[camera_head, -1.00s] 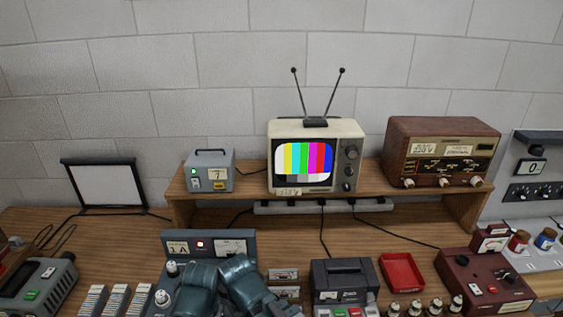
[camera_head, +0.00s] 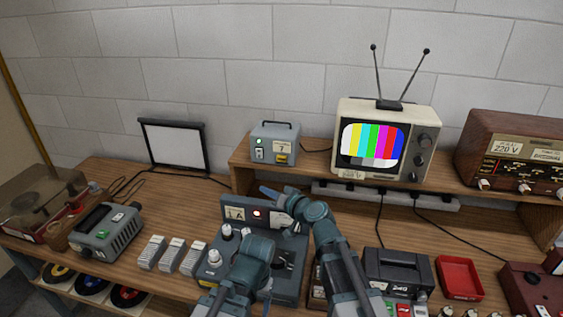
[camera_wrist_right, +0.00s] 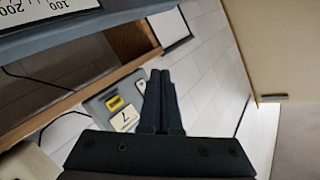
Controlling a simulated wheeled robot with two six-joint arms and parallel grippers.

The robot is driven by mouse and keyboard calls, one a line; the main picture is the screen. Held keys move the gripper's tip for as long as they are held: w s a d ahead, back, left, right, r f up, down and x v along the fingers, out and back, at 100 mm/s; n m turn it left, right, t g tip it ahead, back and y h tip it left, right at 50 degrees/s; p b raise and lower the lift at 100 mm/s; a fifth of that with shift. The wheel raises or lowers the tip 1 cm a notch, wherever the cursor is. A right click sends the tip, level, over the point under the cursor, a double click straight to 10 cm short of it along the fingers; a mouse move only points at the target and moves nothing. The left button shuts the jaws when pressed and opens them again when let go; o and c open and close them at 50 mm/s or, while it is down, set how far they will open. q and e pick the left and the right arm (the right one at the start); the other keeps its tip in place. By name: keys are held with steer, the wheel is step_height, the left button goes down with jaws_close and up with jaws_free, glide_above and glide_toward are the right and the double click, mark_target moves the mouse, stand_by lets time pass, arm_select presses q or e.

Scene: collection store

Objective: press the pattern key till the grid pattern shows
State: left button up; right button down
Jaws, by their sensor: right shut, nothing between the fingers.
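The small television (camera_head: 424,112) on the shelf shows vertical colour bars, with no grid. Left of it stands a grey-blue box (camera_head: 288,131) with a lit green lamp, a white switch, a label reading 7 and a yellow key (camera_head: 281,158). The box (camera_wrist_right: 95,105) and its yellow key (camera_wrist_right: 115,103) also show in the right wrist view, left of my fingers. My right gripper (camera_head: 268,190) is shut and empty, in front of and below the box, apart from it. It also shows in the right wrist view (camera_wrist_right: 160,75). My left arm shows low in the head view; its gripper cannot be made out.
A grey panel unit (camera_head: 235,213) with a red lamp stands below the shelf, partly behind my arms. The wooden radio (camera_head: 515,140) is right of the television. A framed white screen (camera_head: 175,147) stands at left. Several cables cross the bench.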

steer(key=shift+m+t+h, duration=0.4)
steer(key=shift+m+t, duration=0.4)
steer(key=shift+t, duration=0.1)
steer(key=w+d+r, duration=0.2)
steer(key=shift+w+d, duration=0.25)
steer(key=shift+d, duration=0.05)
steer(key=shift+w, duration=0.1)
glide_toward(277, 159)
steer(key=shift+s+a+x, duration=0.1)
steer(key=shift+a+x, duration=0.05)
steer(key=shift+x, duration=0.7)
steer(key=shift+s+a+x, duration=0.1)
steer(key=shift+a+x, duration=0.05)
steer(key=shift+x, duration=0.65)
steer(key=shift+s+a+x, duration=0.1)
steer(key=shift+a+x, duration=0.05)
steer(key=shift+x, duration=0.7)
steer(key=shift+w+d, duration=0.1)
steer(key=shift+w, duration=0.3)
steer(key=shift+w+d, duration=0.1)
steer(key=shift+w, duration=0.35)
steer(key=shift+s, duration=0.15)
steer(key=shift+s+a, duration=0.2)
steer(key=shift+s, duration=0.5)
